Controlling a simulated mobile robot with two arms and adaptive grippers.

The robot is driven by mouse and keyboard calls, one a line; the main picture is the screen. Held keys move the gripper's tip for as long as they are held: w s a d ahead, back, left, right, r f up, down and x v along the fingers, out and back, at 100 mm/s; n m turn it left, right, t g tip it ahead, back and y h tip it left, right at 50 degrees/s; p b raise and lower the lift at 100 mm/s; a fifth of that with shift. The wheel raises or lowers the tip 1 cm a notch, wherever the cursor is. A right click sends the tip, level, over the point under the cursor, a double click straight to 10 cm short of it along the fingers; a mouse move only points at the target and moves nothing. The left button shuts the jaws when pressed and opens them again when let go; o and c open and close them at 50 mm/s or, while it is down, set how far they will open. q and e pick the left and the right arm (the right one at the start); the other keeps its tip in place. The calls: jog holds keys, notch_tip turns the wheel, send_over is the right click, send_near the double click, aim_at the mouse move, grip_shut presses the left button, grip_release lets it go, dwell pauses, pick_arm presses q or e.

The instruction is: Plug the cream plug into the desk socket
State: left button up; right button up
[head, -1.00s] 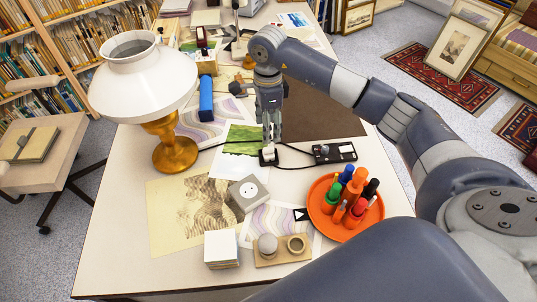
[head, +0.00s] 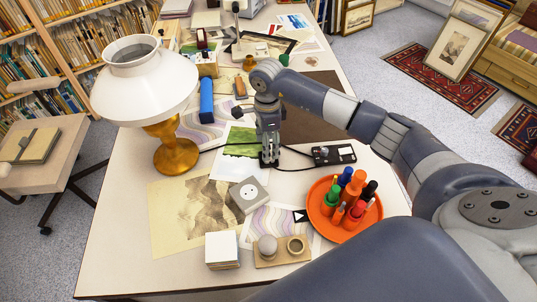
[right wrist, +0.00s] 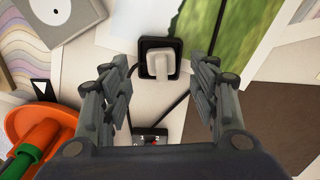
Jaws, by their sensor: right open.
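The cream plug (right wrist: 158,64) sits in a square black holder (right wrist: 172,43) on the desk, seen in the right wrist view. My right gripper (right wrist: 160,75) is open, pointing down, with its fingers on either side of the plug and visible gaps to it. In the head view my right gripper (head: 269,161) is low over the desk and mostly hides the plug. The desk socket, a grey block with a round white face (head: 250,193), stands nearer the front; it also shows in the right wrist view (right wrist: 68,14). My left gripper is not in view.
A black box (head: 334,154) with a cable lies right of my right gripper. An orange tray (head: 317,212) of pens stands at front right. A lamp (head: 172,148), a note cube (head: 222,250) and a wooden holder (head: 281,252) stand around the socket. Flat prints cover the desk.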

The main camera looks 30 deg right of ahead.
notch_tip(320, 180, down, 4)
jog(key=shift+w+f+p, duration=0.1)
jog(key=shift+p, duration=0.3)
jog(key=c, duration=1.1)
